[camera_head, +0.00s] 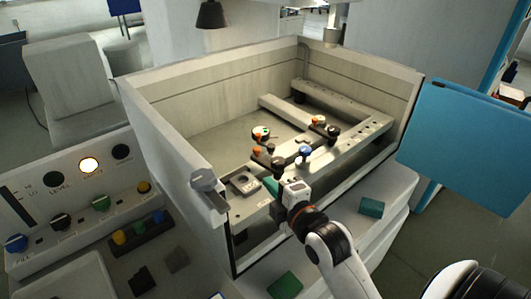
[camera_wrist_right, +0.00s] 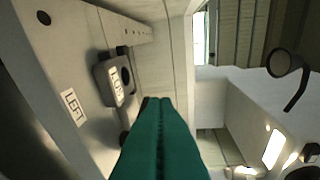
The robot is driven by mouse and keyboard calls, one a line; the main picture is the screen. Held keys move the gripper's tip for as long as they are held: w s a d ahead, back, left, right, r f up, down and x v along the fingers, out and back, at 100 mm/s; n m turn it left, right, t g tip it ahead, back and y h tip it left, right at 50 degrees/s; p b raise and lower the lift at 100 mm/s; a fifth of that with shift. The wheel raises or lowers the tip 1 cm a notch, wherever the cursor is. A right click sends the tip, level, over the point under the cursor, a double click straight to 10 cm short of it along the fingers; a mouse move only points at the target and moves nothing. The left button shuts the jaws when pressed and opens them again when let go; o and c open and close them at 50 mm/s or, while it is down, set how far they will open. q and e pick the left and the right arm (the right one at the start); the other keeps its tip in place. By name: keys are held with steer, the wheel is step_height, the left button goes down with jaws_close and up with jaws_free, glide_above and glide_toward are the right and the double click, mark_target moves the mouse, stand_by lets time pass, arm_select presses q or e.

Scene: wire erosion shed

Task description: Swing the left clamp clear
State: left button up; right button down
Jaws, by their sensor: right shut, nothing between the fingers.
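The open tank (camera_head: 225,105) holds a pale work rail (camera_head: 350,145) with several small clamps. A clamp with an orange and black knob (camera_head: 262,132) is at the left. A blue knob (camera_head: 305,150) is farther right, and orange and black parts (camera_head: 318,121) show behind it. My left gripper is not visible.
A grey square fixture (camera_head: 242,183) sits at the tank's near left corner. Teal blocks (camera_head: 371,207) (camera_head: 285,285) lie on the ledge outside. A control panel (camera_head: 65,205) stands left, a blue panel (camera_head: 465,140) right. The tank's back left floor is clear.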

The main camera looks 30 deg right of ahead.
mark_target(259, 158)
steer(key=w, duration=0.1)
steer(key=w+d+p, duration=0.1)
steer(key=w, duration=0.1)
steer(key=shift+w+r, duration=0.1)
steer(key=w, duration=0.2)
steer(key=w+p, duration=0.1)
steer(key=w, duration=0.1)
steer(key=w+f, duration=0.1)
steer(key=shift+w+a, duration=0.1)
steer(key=shift+w, duration=0.3)
steer(key=shift+w+d+f+p, duration=0.15)
steer(key=shift+w+d+p, duration=0.15)
steer(key=shift+w+d, duration=0.3)
steer(key=shift+w+d+f+p, duration=0.15)
steer(key=shift+w+d+p, duration=0.15)
steer(key=shift+w+d, duration=0.25)
steer(key=shift+w+d+f, duration=0.15)
steer(key=shift+w+d, duration=0.05)
steer(key=shift+d, duration=0.2)
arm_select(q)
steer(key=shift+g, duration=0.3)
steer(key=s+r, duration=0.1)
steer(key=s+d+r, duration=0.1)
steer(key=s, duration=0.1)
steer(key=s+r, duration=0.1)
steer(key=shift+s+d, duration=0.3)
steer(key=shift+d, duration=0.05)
arm_select(e)
steer(key=shift+a, duration=0.1)
